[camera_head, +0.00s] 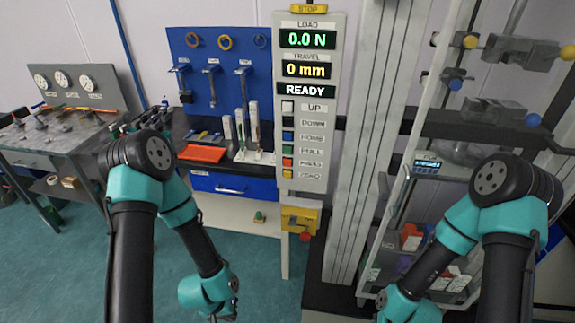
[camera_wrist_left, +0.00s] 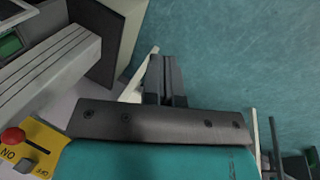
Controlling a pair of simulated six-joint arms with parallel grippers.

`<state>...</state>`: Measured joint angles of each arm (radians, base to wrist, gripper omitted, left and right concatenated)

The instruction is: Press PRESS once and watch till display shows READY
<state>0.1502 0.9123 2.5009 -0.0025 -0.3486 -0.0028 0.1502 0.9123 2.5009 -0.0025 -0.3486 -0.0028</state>
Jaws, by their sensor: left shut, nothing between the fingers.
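The control panel (camera_head: 311,20) stands upright in the middle of the head view. Its display (camera_head: 304,90) reads READY, below a load of 0.0 N and a travel of 0 mm. The PRESS button (camera_head: 288,162) is the small orange-red square in the lower part of the button column, between PULL and ZERO. Nothing touches it. My left gripper shows in the left wrist view (camera_wrist_left: 166,80), shut and empty over the teal floor. In the head view my left arm bends down to the bottom edge, away from the panel. My right gripper is out of view.
A yellow switch box (camera_head: 301,219) with a red knob (camera_head: 305,237) hangs below the panel. The test frame's column (camera_head: 366,130) stands right of it, with clamps beyond. A workbench (camera_head: 230,181) with a blue tool board (camera_head: 212,60) is to the left. The space before the panel is clear.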

